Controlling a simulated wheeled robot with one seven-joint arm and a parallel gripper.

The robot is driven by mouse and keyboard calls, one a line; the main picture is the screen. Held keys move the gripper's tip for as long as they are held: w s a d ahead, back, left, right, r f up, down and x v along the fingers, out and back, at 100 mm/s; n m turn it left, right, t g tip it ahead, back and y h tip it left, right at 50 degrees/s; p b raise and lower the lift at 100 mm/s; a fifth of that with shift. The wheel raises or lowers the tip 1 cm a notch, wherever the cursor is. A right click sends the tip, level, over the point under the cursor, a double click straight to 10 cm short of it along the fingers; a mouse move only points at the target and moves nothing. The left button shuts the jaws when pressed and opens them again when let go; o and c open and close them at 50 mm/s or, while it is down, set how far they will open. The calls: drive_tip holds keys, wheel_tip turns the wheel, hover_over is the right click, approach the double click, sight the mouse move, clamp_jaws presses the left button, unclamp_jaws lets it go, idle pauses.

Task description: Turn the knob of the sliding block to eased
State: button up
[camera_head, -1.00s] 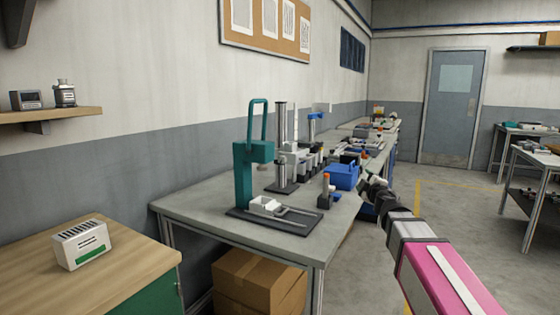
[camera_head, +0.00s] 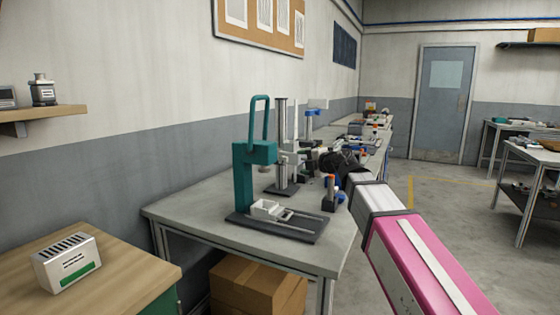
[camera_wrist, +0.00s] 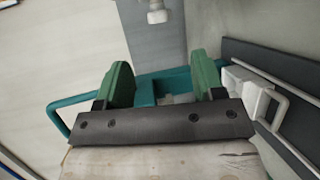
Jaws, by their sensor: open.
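The white sliding block (camera_head: 266,208) sits on a dark base plate (camera_head: 308,231) with light rails, at the foot of a teal press-like frame (camera_head: 243,180) on the grey bench. In the wrist view the white block (camera_wrist: 248,92) shows at the right, just beyond the right finger, with the teal frame (camera_wrist: 150,86) behind the fingers. I cannot make out the knob or its marking. My gripper (camera_wrist: 163,82) is open, its two green fingers apart, and nothing is visibly held. In the head view its fingertips cannot be made out among the bench items.
A metal column stand (camera_head: 281,150) rises behind the teal frame. A small dark post with an orange top (camera_head: 329,192) stands right of the base plate. A white slotted box (camera_head: 66,262) is on the wooden cabinet at left. Cardboard boxes (camera_head: 258,290) lie under the bench.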

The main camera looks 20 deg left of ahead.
sight(285, 160)
drive_tip(key=x, duration=1)
drive_tip(key=shift+w+a+f, duration=0.1)
drive_tip(key=shift+w+a, duration=0.05)
drive_tip(key=shift+a, duration=0.15)
drive_tip(key=c, duration=0.9)
